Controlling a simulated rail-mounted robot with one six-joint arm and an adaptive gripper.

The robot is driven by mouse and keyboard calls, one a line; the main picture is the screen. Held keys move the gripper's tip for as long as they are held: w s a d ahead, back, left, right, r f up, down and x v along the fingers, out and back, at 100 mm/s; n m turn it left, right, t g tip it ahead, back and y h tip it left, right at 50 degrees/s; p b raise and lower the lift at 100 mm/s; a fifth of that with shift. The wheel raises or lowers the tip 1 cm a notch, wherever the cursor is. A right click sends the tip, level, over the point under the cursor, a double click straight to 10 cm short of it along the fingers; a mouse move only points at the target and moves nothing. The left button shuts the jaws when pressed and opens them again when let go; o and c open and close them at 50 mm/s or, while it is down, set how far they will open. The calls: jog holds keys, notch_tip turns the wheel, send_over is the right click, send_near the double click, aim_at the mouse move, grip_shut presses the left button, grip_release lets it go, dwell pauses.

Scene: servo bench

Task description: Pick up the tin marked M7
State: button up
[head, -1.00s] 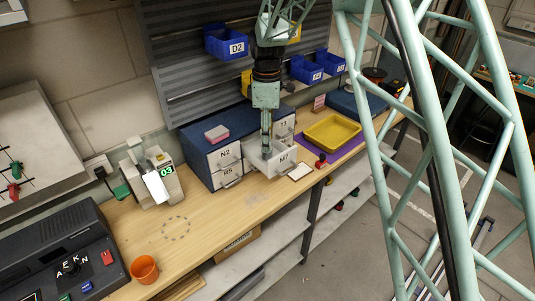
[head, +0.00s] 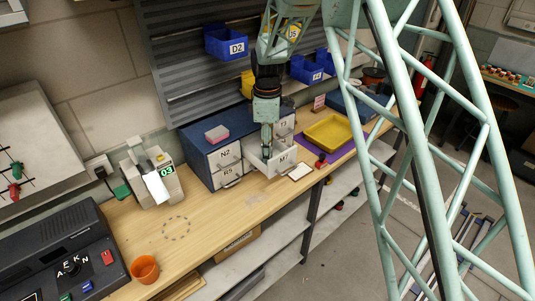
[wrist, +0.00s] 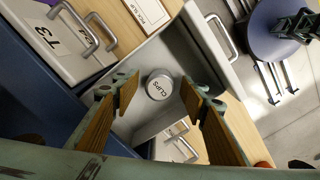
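I see no M7 on the tin. The open drawer (head: 283,160) carries the label M7 on its front in the head view; its grey inside (wrist: 150,55) shows in the wrist view. My gripper (wrist: 159,92) is open, with one wood-coloured finger pad to each side of the tin in the picture. I cannot tell how far above it they are. In the head view my gripper (head: 267,158) points down into the drawer, and the tin is hidden.
A white card (head: 301,172) lies in front. A yellow tray (head: 332,131) stands to the right.

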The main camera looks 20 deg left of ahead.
dwell(0.3)
jog(key=c, duration=1)
jog(key=shift+r, duration=0.15)
jog(key=shift+r, duration=4.9)
